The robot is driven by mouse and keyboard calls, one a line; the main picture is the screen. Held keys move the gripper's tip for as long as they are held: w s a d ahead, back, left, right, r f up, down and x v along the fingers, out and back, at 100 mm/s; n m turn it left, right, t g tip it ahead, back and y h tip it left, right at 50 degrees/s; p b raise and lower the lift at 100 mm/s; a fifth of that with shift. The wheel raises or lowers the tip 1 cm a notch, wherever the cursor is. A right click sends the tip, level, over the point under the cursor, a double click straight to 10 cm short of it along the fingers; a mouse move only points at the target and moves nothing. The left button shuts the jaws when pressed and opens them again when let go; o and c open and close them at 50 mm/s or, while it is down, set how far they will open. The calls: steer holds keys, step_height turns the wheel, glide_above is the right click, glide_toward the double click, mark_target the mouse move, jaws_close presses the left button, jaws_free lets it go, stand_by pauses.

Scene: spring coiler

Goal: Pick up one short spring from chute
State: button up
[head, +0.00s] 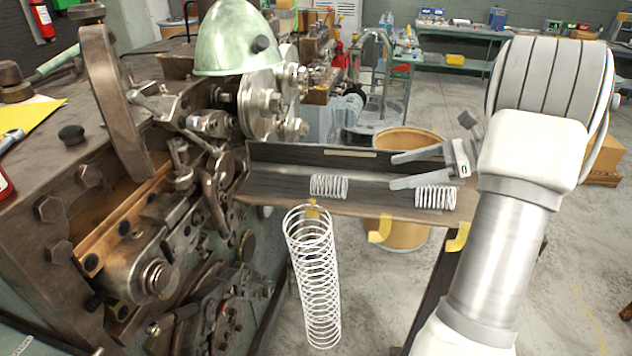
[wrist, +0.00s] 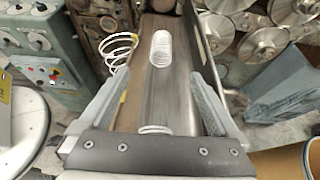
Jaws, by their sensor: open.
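The chute (head: 275,187) is a dark metal trough running right from the coiler. Two short white coil springs lie in it. One short spring (head: 329,187) lies mid-chute; it also shows in the wrist view (wrist: 161,48), beyond my fingertips. The other short spring (head: 435,197) lies near the chute's right end, below my gripper (head: 393,171). In the wrist view this nearer spring (wrist: 155,129) shows between the finger bases, partly hidden by the gripper body. My gripper is open and empty, its fingers (wrist: 155,75) spread across the chute and pointing toward the coiler.
A long white spring (head: 314,280) hangs at the chute's front edge. The coiler machine (head: 130,220) fills the left side, with a green domed cover (head: 235,40). A round bin (head: 405,236) stands behind the chute.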

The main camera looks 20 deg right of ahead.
mark_target(334, 182)
steer(key=shift+d+f, duration=0.1)
steer(key=shift+d, duration=0.05)
steer(key=x, duration=1.7)
steer(key=shift+w, duration=0.25)
steer(key=shift+r, duration=0.25)
steer(key=c, duration=1.4)
steer(key=shift+c, duration=0.3)
steer(key=shift+r, duration=0.15)
